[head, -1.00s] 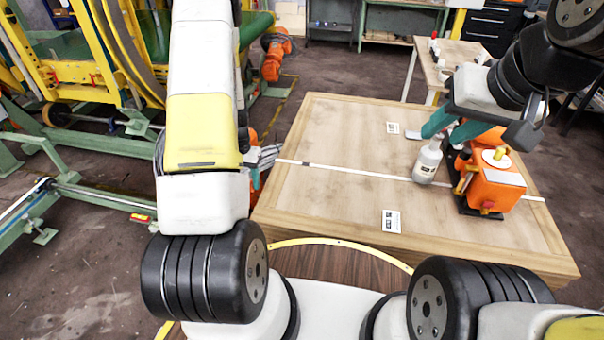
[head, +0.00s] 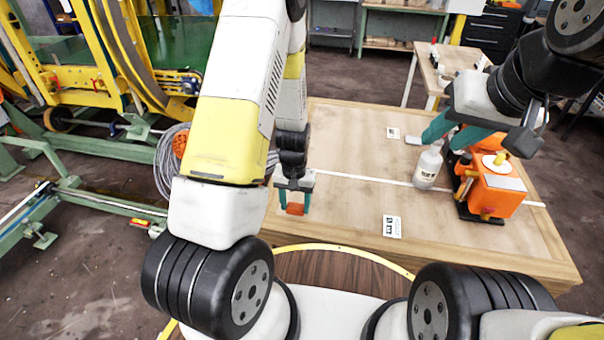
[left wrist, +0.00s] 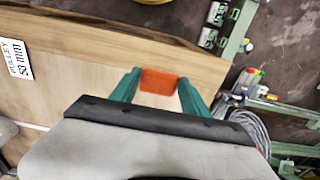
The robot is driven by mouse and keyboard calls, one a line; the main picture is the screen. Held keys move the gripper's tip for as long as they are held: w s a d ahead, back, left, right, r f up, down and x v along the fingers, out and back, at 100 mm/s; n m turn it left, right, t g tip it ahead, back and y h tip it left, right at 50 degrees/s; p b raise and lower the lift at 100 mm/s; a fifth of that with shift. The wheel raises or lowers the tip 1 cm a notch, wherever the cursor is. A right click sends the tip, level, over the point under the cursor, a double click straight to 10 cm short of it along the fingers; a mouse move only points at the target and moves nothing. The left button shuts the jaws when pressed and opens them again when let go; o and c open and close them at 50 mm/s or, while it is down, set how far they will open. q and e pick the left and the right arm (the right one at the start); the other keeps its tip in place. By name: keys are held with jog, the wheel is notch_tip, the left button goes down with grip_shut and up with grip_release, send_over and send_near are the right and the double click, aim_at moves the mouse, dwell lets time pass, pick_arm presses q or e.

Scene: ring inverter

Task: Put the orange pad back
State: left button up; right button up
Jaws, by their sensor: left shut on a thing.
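The orange pad (head: 295,209) is a small block held between the teal fingertips of my left gripper (head: 294,196), at the left side of the wooden table. In the left wrist view the pad (left wrist: 158,81) spans the gap between the two fingers of my left gripper (left wrist: 158,88), in front of the bare table. I cannot tell whether it touches the table. My right gripper (head: 440,138) has its teal fingers apart at the right of the table, by a white bottle (head: 428,168). I see nothing held in it.
An orange machine (head: 495,190) stands at the table's right. A printed card (head: 391,226) lies near the front and another (head: 392,132) further back. A pale strip (head: 360,178) crosses the table (head: 345,135). The table's middle is clear. Coiled grey cable (head: 172,160) is left of the table.

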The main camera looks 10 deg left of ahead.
pick_arm(q)
jog(key=w, duration=0.2)
jog(key=w+a, duration=0.1)
jog(key=w, duration=0.2)
jog(key=w+a, duration=0.1)
jog(key=w, duration=0.2)
jog(key=shift+a+f, duration=0.15)
jog(key=shift+f, duration=0.25)
jog(key=shift+w+a+f, duration=0.1)
jog(key=shift+w+f, duration=0.05)
jog(key=shift+f, duration=1.6)
jog(key=o, duration=1.3)
jog(key=shift+f, duration=0.1)
